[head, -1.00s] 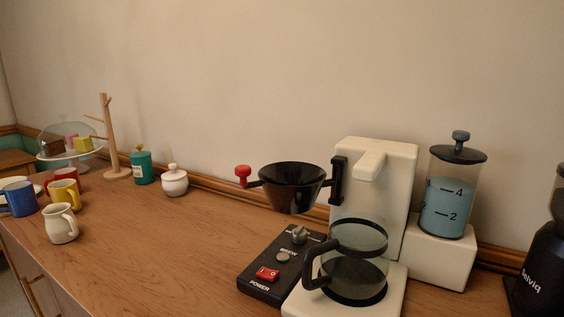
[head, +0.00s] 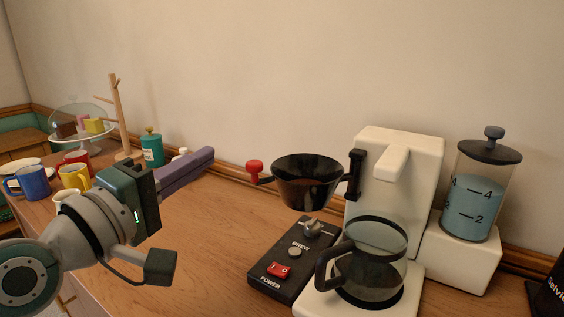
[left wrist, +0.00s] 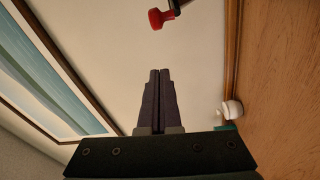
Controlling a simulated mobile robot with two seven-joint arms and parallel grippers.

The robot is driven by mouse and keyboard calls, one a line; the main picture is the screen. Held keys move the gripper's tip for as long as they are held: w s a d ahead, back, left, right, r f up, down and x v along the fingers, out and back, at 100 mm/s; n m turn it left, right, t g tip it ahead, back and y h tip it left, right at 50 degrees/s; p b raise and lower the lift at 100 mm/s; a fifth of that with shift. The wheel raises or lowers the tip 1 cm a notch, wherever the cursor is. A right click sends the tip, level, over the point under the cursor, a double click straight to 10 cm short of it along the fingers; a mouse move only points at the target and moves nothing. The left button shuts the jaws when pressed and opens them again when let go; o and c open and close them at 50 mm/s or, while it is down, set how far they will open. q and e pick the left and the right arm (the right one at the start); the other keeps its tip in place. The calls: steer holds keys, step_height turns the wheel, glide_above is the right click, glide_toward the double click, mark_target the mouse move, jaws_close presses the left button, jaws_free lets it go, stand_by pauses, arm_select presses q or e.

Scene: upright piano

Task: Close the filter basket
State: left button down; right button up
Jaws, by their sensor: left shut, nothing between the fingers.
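The black filter basket (head: 306,181) is swung out to the left of the white coffee maker (head: 409,165), joined to it by a black hinge (head: 355,174). Its red knob (head: 255,167) points left, away from the machine; the knob also shows at the top of the left wrist view (left wrist: 156,18). The glass carafe (head: 371,262) stands on the machine's base below. My left gripper (head: 211,152) is in from the left, its purple fingers together and empty, pointing toward the red knob but apart from it. My right gripper is not in view.
A black control panel (head: 294,260) with a red power switch sits before the machine. A water tank (head: 480,190) stands at right. Mugs (head: 74,177), a wooden mug tree (head: 120,115) and a teal canister (head: 152,148) stand at left. The counter between is clear.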

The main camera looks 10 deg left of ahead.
arm_select(q)
steer(key=shift+w+d+f+p, duration=0.1)
steer(key=shift+w+d+p, duration=0.2)
steer(key=shift+d, duration=0.45)
steer(key=shift+w+d+f+p, duration=0.15)
steer(key=shift+d+p, duration=0.1)
steer(key=shift+d, duration=0.45)
steer(key=shift+w+d+f+p, duration=0.1)
steer(key=shift+w+d+p, duration=0.2)
steer(key=shift+d, duration=0.45)
steer(key=shift+s+r, duration=0.1)
